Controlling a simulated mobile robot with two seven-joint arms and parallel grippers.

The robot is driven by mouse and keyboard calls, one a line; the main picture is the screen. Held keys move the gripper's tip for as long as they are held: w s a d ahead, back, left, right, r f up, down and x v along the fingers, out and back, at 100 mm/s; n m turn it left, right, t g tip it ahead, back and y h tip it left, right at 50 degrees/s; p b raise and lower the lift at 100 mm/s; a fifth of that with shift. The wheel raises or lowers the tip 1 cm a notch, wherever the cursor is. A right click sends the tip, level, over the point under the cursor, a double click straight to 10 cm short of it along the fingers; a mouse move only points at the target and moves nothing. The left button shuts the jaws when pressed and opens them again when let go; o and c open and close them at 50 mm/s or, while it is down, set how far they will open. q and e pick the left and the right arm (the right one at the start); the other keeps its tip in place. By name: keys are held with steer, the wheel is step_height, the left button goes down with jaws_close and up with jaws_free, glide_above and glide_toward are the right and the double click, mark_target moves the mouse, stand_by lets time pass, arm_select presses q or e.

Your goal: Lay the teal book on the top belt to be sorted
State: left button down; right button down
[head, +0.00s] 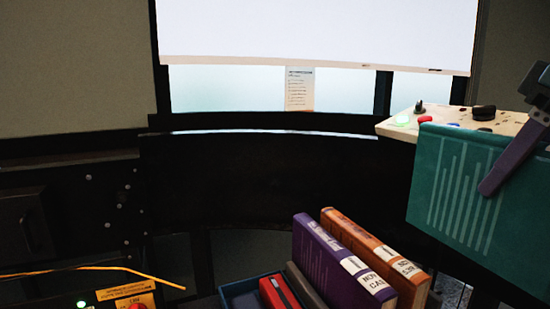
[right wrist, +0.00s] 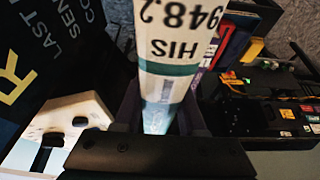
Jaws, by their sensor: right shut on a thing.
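The teal book (head: 465,200) hangs at the right of the head view, its cover with pale vertical lines facing me. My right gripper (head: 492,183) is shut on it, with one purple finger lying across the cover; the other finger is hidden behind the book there. In the right wrist view the book's spine (right wrist: 172,65), with a white label reading "948.2 HIS", stands between the fingers of the right gripper (right wrist: 160,118). My left gripper is not in view. I cannot make out the top belt in either view.
A yellow cable (head: 95,268) runs at lower left.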

steer(key=s+a+r+m+h, duration=0.1)
steer(key=s+a+m, duration=0.3)
steer(key=s+a, duration=0.6)
steer(key=shift+s+a+r+h, duration=0.25)
steer(key=shift+s+r+h, duration=0.15)
steer(key=shift+s+r, duration=0.2)
